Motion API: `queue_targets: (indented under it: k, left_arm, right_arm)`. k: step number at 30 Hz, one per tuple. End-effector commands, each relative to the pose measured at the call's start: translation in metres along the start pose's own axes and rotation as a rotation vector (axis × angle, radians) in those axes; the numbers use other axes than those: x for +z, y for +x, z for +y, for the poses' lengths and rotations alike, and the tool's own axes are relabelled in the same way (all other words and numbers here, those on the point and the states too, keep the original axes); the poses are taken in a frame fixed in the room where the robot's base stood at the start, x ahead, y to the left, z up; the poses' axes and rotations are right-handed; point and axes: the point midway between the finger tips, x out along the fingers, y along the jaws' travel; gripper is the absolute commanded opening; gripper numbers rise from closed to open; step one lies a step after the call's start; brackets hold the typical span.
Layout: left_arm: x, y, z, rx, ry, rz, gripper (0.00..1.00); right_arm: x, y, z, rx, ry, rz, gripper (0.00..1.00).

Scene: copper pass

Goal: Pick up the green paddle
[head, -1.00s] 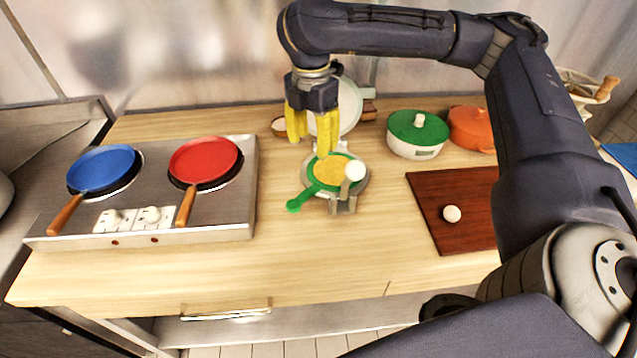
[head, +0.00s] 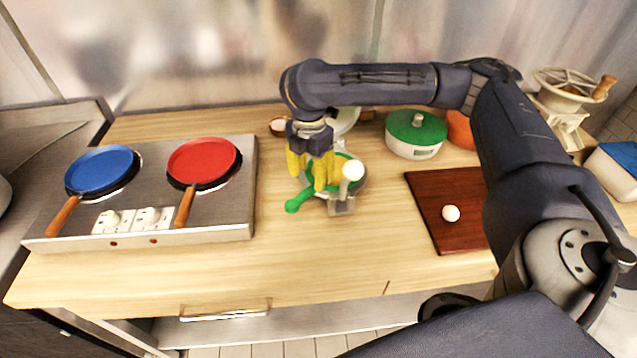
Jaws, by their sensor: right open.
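The green paddle (head: 297,204) rests on a small grey stand (head: 342,207), its handle pointing to the lower left. Its round head has a green rim and a yellow face, now mostly hidden behind my gripper. A white ball-shaped knob (head: 353,171) stands at the right of the paddle head. My right gripper (head: 308,184) has yellow fingers and points down, open, right at the paddle where the handle meets the head. I cannot tell whether the fingers touch it. My left gripper does not show.
A stove with a blue pan (head: 101,169) and a red pan (head: 202,160) is at the left. A green-lidded pot (head: 417,132) and an orange pot (head: 460,130) stand behind right. A brown board (head: 434,222) holds a white ball (head: 451,213). The front counter is clear.

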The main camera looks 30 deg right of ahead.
Motion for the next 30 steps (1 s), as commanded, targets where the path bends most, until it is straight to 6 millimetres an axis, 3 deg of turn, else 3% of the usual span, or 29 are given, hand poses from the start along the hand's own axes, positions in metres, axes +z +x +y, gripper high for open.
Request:
queue_targets:
  k: [12, 24, 30]
  left_arm:
    - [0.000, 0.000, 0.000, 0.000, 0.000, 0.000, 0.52]
    - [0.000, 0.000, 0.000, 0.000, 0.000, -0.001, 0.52]
    - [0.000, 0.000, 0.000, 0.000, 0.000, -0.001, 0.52]
  right_arm:
    - [-0.005, 0.042, 0.003, -0.001, 0.000, 0.001, 0.47]
    - [-0.005, 0.047, 0.004, 0.000, 0.000, 0.000, 0.50]
    - [-0.004, 0.047, 0.004, 0.000, 0.000, 0.000, 0.26]
